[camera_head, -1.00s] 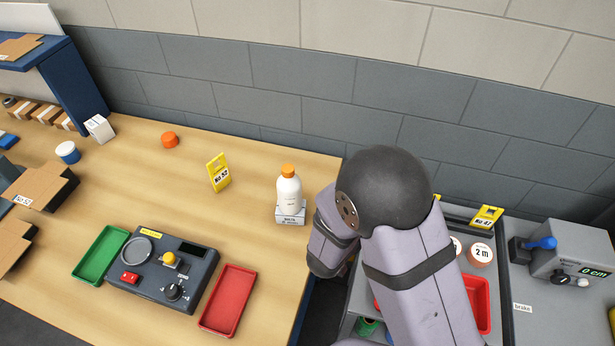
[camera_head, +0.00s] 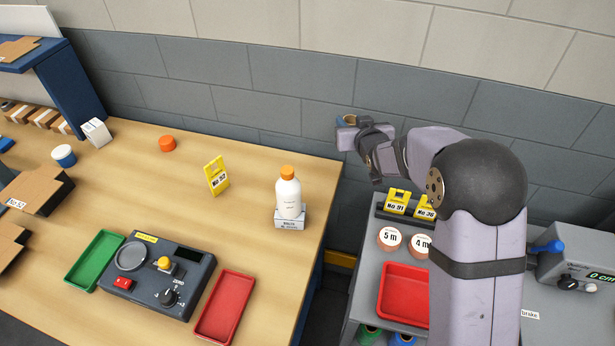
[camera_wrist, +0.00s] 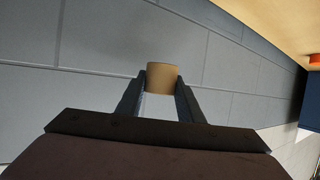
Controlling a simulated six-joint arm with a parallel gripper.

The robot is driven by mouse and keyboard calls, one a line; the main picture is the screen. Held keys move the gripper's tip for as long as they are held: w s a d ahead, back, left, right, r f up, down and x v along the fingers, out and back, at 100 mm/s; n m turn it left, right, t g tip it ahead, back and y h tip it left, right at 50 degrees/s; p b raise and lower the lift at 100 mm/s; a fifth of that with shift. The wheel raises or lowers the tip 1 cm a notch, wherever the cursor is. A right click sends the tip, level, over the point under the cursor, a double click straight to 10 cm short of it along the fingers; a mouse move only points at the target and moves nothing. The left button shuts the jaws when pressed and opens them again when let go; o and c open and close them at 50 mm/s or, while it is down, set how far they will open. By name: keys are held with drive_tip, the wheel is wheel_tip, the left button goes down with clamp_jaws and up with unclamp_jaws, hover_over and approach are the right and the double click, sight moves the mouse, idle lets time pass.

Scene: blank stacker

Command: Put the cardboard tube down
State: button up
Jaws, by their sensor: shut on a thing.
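The cardboard tube (camera_wrist: 162,78) is a short tan cylinder held between the two fingers of my gripper (camera_wrist: 161,88) in the wrist view. My gripper is shut on it, and the grey block wall fills most of the view behind it. In the head view my gripper (camera_head: 350,122) is raised in front of the wall, above the gap between the wooden table and the grey bench. Only a small part of the tube shows there, and most of it is hidden by the gripper.
The wooden table (camera_head: 130,190) holds a white bottle (camera_head: 289,197) on a small box, a yellow sign (camera_head: 216,176), a control box (camera_head: 160,275), and green (camera_head: 95,262) and red (camera_head: 224,306) trays. The grey bench has a red bin (camera_head: 404,294) and round labelled pieces (camera_head: 389,239).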

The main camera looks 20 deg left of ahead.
drive_tip(key=s+a+n+g+y, duration=0.3)
drive_tip(key=a+n+y, duration=0.1)
drive_tip(key=a, duration=0.4)
drive_tip(key=n+g+y, duration=0.2)
drive_tip(key=n, duration=0.1)
hover_over(308, 177)
wheel_tip(308, 177, down, 4)
drive_tip(key=shift+f, duration=0.15)
drive_tip(key=shift+m, duration=0.3)
drive_tip(key=shift+f+p, duration=0.9)
drive_tip(key=shift+f, duration=4.1)
